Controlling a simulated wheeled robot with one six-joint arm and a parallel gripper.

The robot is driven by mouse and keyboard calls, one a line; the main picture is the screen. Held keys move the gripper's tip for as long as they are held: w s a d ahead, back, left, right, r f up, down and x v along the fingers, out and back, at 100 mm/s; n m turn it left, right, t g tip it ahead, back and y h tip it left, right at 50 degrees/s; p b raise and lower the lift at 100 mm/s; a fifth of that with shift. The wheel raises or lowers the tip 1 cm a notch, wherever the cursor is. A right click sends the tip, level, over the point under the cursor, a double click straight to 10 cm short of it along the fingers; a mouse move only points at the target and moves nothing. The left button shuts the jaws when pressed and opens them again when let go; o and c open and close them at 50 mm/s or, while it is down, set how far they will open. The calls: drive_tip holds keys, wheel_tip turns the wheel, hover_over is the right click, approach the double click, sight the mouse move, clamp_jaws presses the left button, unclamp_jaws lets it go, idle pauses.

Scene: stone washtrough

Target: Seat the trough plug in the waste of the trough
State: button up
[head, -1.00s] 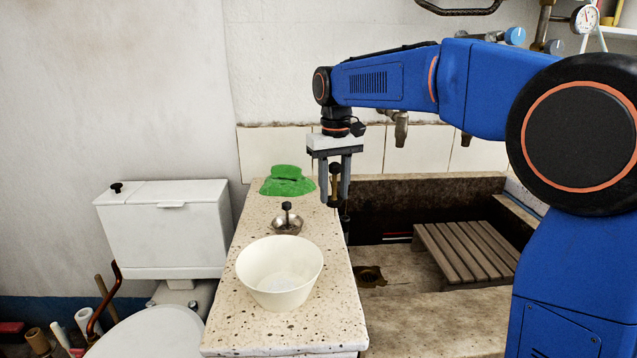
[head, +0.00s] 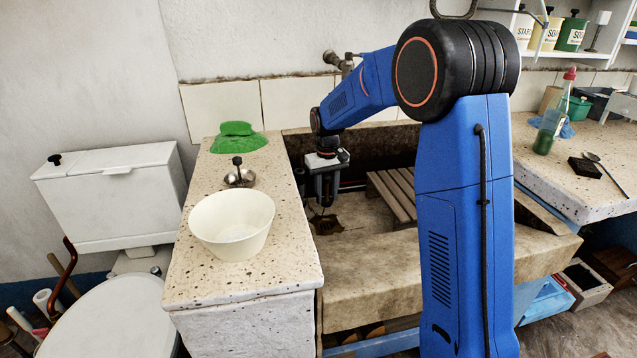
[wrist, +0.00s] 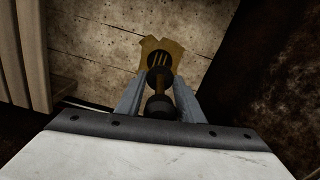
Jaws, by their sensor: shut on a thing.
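My gripper (head: 326,198) is shut on the trough plug (wrist: 160,106), which shows a dark round knob and a brass-coloured stem between the fingers in the wrist view. The gripper points down inside the stone trough (head: 400,262), near its left wall. The waste (head: 327,226) is a dark opening with brassy surroundings in the trough floor. In the wrist view the slotted waste (wrist: 159,60) lies just beyond the plug, nearly in line with it. The plug's lower end is partly hidden, and I cannot tell whether it touches the waste.
A slatted wooden rack (head: 392,193) lies right of the waste. A bottle (head: 549,130) stands on the right counter.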

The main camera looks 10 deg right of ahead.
drive_tip(key=shift+f, duration=4.2)
drive_tip(key=shift+f, duration=0.85)
drive_tip(key=o, duration=2)
drive_tip(key=shift+r, duration=5)
